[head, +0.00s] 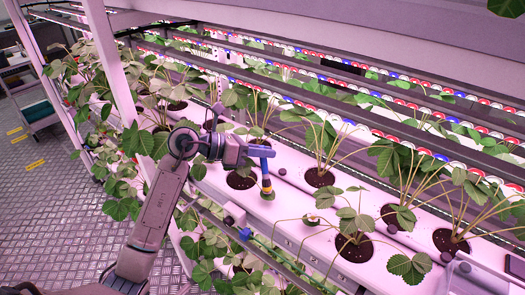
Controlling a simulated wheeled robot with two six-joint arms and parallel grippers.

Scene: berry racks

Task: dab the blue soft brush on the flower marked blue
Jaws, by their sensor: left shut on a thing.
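My left gripper (259,151) is in the middle of the head view, above the white growing rack (292,203). It is shut on the blue brush (265,170), which hangs nearly upright with its yellow band and tip downward. The tip is over the rack's front part. A small pale flower (311,220) with a yellow centre is to the right and lower, apart from the brush. A small blue piece (246,233) shows at the rack's front edge, below and left of the brush; I cannot tell whether it marks a flower. My right gripper is not in view.
Strawberry plants stand in dark soil holes, one (320,177) right of the brush and another (354,244) at the front. A white post (113,70) rises at the left. A clear box (470,275) is at the lower right. Leaves hang below the front edge.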

